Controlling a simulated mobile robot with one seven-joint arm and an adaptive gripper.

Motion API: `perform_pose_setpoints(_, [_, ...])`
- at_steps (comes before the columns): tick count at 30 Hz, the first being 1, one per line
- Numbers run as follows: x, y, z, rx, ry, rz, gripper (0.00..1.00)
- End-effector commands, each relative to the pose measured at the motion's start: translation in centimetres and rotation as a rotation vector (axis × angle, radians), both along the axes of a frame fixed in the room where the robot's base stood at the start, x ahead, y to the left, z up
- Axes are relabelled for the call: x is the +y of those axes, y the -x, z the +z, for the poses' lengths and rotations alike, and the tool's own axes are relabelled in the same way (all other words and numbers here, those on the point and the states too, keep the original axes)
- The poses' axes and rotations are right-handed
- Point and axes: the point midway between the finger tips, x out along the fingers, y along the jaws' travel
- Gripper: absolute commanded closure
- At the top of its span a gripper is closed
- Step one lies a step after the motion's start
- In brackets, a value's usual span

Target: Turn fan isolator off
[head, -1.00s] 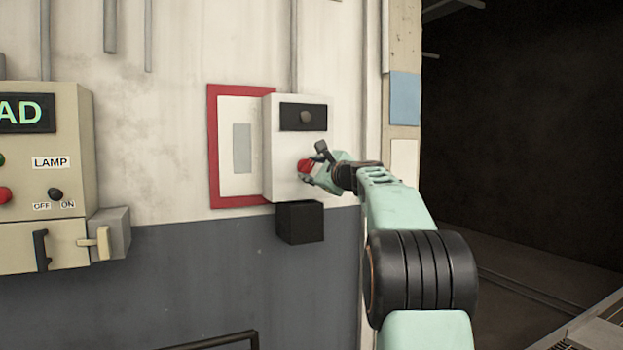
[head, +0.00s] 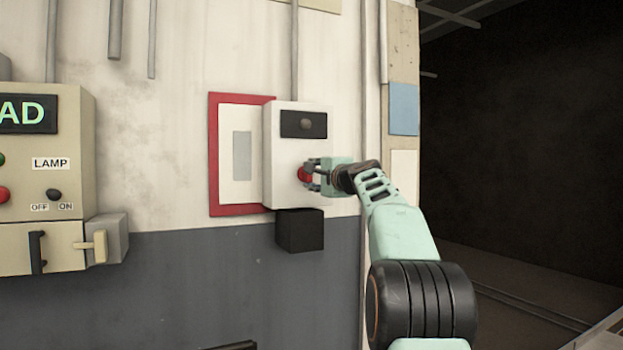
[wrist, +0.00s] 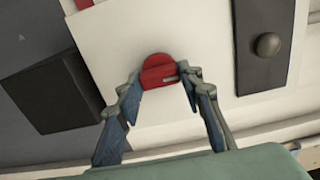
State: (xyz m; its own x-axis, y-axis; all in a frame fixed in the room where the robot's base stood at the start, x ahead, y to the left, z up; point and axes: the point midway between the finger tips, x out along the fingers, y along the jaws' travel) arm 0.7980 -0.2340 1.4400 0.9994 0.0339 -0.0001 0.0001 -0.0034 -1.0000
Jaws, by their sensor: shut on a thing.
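The isolator is a white box (head: 283,160) on the wall with a red round knob (head: 302,174) low on its front. In the wrist view the red knob (wrist: 158,68) carries a short pale mark near its lower right edge. My gripper (head: 312,175) reaches in from the right and is shut on the knob. In the wrist view its two fingers (wrist: 163,82) stand at either side of the knob, which partly shows beyond the fingertips. The fingers hide part of the knob in the head view.
A black panel with a round button (head: 304,124) is above the knob. A black box (head: 300,232) hangs below the isolator. A red-framed board (head: 213,160) is behind it. A beige control panel (head: 75,130) with a lamp switch stands at the left. The wall between them is clear.

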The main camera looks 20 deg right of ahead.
Motion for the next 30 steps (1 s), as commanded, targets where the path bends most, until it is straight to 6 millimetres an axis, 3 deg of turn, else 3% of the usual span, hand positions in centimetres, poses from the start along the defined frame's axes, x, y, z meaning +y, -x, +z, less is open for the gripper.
perform_pose_setpoints(14, [0.02,0.01,0.07,-0.001,0.014,0.0,0.9])
perform_pose_setpoints(15, [0.02,0.01,0.07,-0.001,0.014,0.0,0.62])
perform_pose_setpoints(19, [0.02,0.01,0.06,-0.001,0.014,0.0,0.48])
perform_pose_setpoints(30, [-0.06,0.28,0.07,-0.001,0.011,-0.001,0.48])
